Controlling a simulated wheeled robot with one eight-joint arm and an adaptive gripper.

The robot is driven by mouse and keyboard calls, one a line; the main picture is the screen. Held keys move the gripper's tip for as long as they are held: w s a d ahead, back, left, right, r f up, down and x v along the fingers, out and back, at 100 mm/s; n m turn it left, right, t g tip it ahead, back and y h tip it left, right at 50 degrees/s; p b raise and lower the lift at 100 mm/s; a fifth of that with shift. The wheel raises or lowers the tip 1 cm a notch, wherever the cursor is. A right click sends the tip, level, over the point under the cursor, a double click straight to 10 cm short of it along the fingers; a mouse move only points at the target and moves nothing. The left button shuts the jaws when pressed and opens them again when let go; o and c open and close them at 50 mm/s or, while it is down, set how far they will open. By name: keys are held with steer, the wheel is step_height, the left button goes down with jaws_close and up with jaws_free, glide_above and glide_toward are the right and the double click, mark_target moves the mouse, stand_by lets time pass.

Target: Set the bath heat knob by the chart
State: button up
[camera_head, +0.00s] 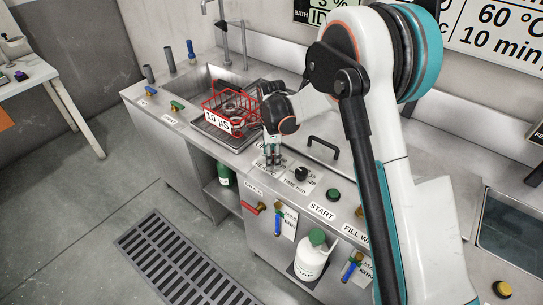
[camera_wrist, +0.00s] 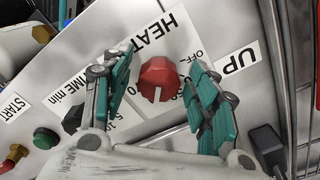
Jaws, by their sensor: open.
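The red heat knob (camera_wrist: 158,80) stands on the sloped steel panel beside a HEAT label in the wrist view. A slot shows in its lower side; OFF and partly covered numbers lie around it. I cannot tell which mark it is set to. My gripper (camera_wrist: 162,76) is open, with one teal finger on each side of the knob; contact is not clear. In the head view my gripper (camera_head: 272,158) points down at the panel and hides the knob. The wall chart (camera_head: 505,25) shows 60 °C and 10 min, partly covered by my arm.
The black time knob (camera_head: 301,173) and green START button (camera_head: 332,194) are close by on the panel. A red basket (camera_head: 228,104) with a 10 µS tag stands at the sink. A black lid handle (camera_head: 323,142) rises behind. A white bottle (camera_head: 312,258) stands below.

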mark_target(273, 155)
step_height(273, 155, up, 12)
steer(key=shift+f, duration=0.15)
stand_by(0.5)
steer(key=s+d+r+n+t, duration=0.3)
steer(key=s+d+r+n, duration=0.5)
steer(key=s+d+r, duration=0.5)
steer(key=s+d+n+t, duration=0.2)
steer(key=s+d+n, duration=0.1)
steer(key=s, duration=0.6)
steer(key=s+d+n+t, duration=0.2)
steer(key=s+n, duration=0.3)
steer(key=s, duration=0.4)
steer(key=shift+d+f+n, duration=0.2)
steer(key=shift+d+n, duration=0.1)
steer(key=shift+d, duration=0.5)
